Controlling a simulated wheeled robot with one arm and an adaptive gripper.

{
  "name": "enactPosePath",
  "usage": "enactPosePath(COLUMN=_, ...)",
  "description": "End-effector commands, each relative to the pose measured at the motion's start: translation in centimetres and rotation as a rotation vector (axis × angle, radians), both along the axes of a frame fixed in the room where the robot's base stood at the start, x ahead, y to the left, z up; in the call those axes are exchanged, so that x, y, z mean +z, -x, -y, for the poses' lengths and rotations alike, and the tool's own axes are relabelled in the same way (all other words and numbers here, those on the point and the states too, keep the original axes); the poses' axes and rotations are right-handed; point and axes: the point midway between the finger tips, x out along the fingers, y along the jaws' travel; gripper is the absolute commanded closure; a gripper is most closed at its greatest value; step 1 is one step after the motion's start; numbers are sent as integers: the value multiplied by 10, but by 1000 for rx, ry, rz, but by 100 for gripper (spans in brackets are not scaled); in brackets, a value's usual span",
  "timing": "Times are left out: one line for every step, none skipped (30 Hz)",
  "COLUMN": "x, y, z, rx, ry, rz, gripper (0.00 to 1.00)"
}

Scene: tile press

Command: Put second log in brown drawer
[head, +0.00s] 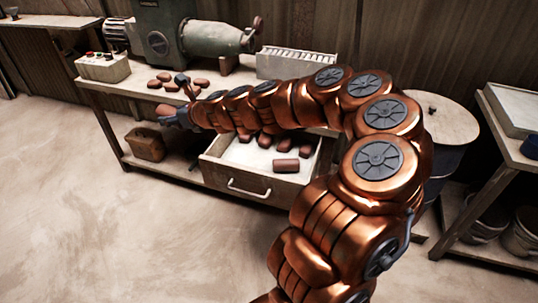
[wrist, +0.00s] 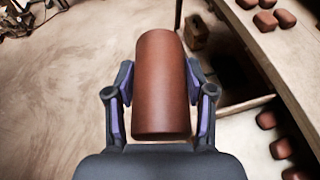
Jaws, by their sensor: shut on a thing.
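My gripper (head: 178,115) is shut on a brown log, a short cylinder (wrist: 161,85) that fills the middle of the wrist view between the two fingers. In the head view only a small end of this log (head: 162,109) shows. It is held in the air in front of the workbench, left of the open drawer. The brown drawer (head: 246,190) is pulled out below the bench. Several brown logs (head: 286,166) lie inside it, and my arm hides part of its far side. In the wrist view the drawer's logs (wrist: 280,149) show at the lower right.
Several more logs (head: 165,77) lie on the workbench top (head: 133,84), near a green machine (head: 219,38) and a control box (head: 103,67). A brown box (head: 146,145) stands on the lower shelf. A barrel (head: 446,130) stands right of the bench. The floor in front is clear.

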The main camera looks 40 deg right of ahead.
Motion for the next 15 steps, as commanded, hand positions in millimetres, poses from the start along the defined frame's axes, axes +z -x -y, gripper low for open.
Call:
enactPosePath(x=-29, y=-3, z=18, rx=-3, ry=-2, rz=-2, gripper=100)
enactPosePath(x=-38, y=-4, z=26, rx=3, ry=-2, rz=-1, gripper=100)
enactPosePath(x=-49, y=-6, z=39, rx=4, ry=-1, rz=0, gripper=100)
enactPosePath(x=-58, y=-7, z=48, rx=9, ry=0, rz=0, gripper=100)
enactPosePath(x=-66, y=-7, z=56, rx=13, ry=0, rz=-1, gripper=100)
enactPosePath(x=-77, y=-8, z=67, rx=21, ry=1, rz=-2, gripper=100)
enactPosePath(x=-84, y=-9, z=75, rx=25, ry=1, rz=-2, gripper=100)
enactPosePath(x=-90, y=-10, z=85, rx=28, ry=4, rz=-1, gripper=100)
enactPosePath(x=-99, y=-10, z=95, rx=38, ry=3, rz=0, gripper=100)
enactPosePath(x=-105, y=-10, z=103, rx=43, ry=5, rz=0, gripper=100)
enactPosePath(x=-111, y=-10, z=111, rx=50, ry=4, rz=0, gripper=100)
enactPosePath(x=-119, y=-10, z=123, rx=56, ry=6, rz=0, gripper=100)
enactPosePath(x=-125, y=-10, z=129, rx=66, ry=6, rz=-1, gripper=100)
enactPosePath(x=-131, y=-10, z=137, rx=72, ry=5, rz=-3, gripper=100)
enactPosePath(x=-137, y=-9, z=147, rx=83, ry=6, rz=-1, gripper=100)
